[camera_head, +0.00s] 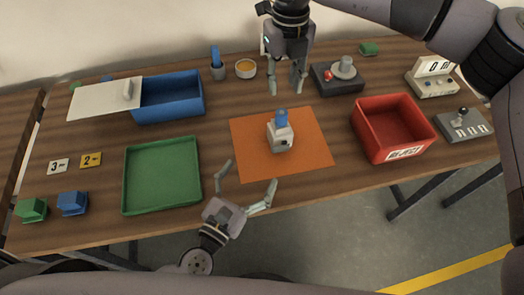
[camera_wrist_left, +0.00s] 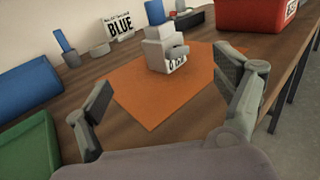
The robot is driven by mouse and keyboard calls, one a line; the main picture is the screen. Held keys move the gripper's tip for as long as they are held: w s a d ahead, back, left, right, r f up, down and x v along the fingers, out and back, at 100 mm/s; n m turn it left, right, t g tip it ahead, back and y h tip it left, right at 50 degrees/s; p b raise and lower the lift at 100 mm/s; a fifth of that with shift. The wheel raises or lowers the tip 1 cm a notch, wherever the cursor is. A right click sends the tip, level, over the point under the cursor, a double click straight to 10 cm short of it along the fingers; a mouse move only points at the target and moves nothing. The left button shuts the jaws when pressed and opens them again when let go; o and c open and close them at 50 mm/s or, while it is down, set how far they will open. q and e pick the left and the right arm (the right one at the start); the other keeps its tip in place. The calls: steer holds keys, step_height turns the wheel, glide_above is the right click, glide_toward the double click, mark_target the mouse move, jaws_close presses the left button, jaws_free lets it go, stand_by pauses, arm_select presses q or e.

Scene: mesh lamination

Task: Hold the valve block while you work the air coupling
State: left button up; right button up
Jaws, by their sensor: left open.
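The valve block (camera_head: 281,138) is a small light-grey block standing upright on an orange mat (camera_head: 248,163). A blue air coupling (camera_head: 281,116) sits on top of it. In the left wrist view the valve block (camera_wrist_left: 158,52) stands ahead, between and beyond my fingers. The blue coupling (camera_wrist_left: 155,12) shows above it, cut by the frame's top edge. My left gripper (camera_head: 250,178) is open and empty at the mat's front left, apart from the block. My right gripper (camera_head: 286,88) hangs behind the mat, above and beyond the block, with its fingers apart and nothing between them.
A green tray (camera_head: 127,196) lies left of the mat, with a blue bin (camera_head: 170,113) behind it. A red bin (camera_head: 365,134), marked REJECT, stands to the right. A dark device (camera_head: 325,84) is at the back. The mat around the block is clear.

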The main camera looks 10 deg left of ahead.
mark_target(277, 134)
arm_select(q)
steer(key=x, duration=1.6)
steer(key=shift+w+d, duration=0.15)
steer(key=shift+w, duration=0.1)
steer(key=shift+c, duration=0.2)
steer(key=c, duration=1.6)
steer(key=shift+c, duration=0.2)
